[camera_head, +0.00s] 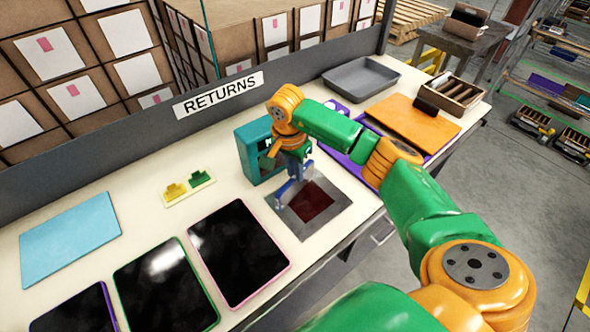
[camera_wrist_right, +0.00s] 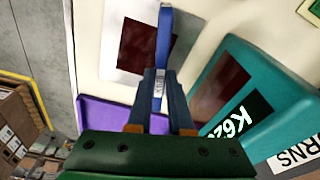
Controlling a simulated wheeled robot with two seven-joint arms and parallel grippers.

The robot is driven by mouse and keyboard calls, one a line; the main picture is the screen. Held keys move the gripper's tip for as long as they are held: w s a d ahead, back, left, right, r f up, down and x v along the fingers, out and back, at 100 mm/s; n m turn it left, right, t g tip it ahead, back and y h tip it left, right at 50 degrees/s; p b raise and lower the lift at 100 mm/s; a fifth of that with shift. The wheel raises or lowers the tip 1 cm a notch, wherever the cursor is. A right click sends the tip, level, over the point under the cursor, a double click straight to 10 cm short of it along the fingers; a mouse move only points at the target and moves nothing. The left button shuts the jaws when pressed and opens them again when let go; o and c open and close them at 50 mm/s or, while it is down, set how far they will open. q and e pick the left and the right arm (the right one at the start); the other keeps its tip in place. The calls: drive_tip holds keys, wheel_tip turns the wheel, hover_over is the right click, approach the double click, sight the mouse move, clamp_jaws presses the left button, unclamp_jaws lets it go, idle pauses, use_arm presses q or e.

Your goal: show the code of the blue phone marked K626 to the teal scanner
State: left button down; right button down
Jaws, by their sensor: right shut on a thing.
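The teal scanner (camera_head: 246,158) stands upright on the counter. In the right wrist view the teal scanner (camera_wrist_right: 262,82) has a dark red window and a black panel reading "K62" with the end hard to read. My right gripper (camera_head: 293,178) is shut on a blue phone (camera_wrist_right: 164,38), seen nearly edge-on, beside the scanner and above a grey plate (camera_head: 339,220) with a dark red window. The phone is apart from the scanner's window. The gripper's fingers (camera_wrist_right: 157,92) hide part of it. I cannot read a code on the phone. My left gripper is not in view.
Tablets lie at the front left, among them a pink-edged one (camera_head: 240,252), with a light blue panel (camera_head: 68,238) behind. An orange board (camera_head: 408,124), grey tray (camera_head: 361,80) and wooden crate (camera_head: 452,98) are at the far right.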

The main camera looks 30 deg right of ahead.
drive_tip(key=shift+r, duration=0.1)
idle(0.3)
wheel_tip(320, 180, up, 6)
drive_tip(key=p, duration=0.5)
drive_tip(key=shift+r, duration=0.1)
